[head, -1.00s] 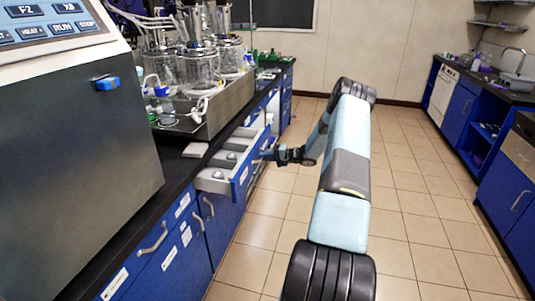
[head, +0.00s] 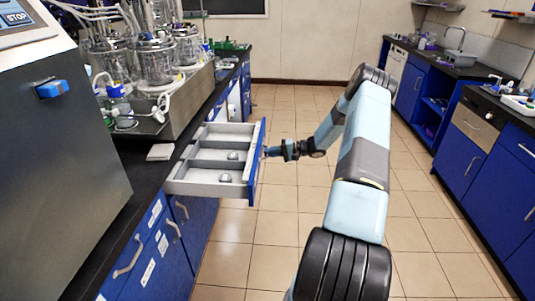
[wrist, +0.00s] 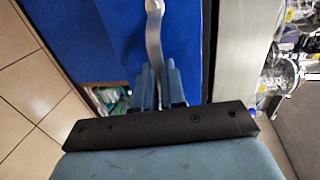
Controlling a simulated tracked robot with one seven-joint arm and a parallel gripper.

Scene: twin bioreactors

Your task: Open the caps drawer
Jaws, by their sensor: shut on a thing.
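The drawer (head: 208,189) is pulled well out of the bench in the head view. It has a blue front, pale grey walls and several compartments. Small grey pieces (head: 225,178) lie inside; I cannot make out whether they are caps. My gripper (head: 268,152) is at the outer side of the drawer front. In the wrist view its fingers (wrist: 158,72) are shut around the metal bar handle (wrist: 153,25) on the blue front. The fingers hide part of the handle.
Glass bioreactors (head: 146,60) stand in a metal tray on the black bench above. A large grey machine (head: 60,150) stands at the left. Closed blue cupboards (head: 150,262) lie below. The tiled aisle (head: 235,225) is clear, with another bench across it.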

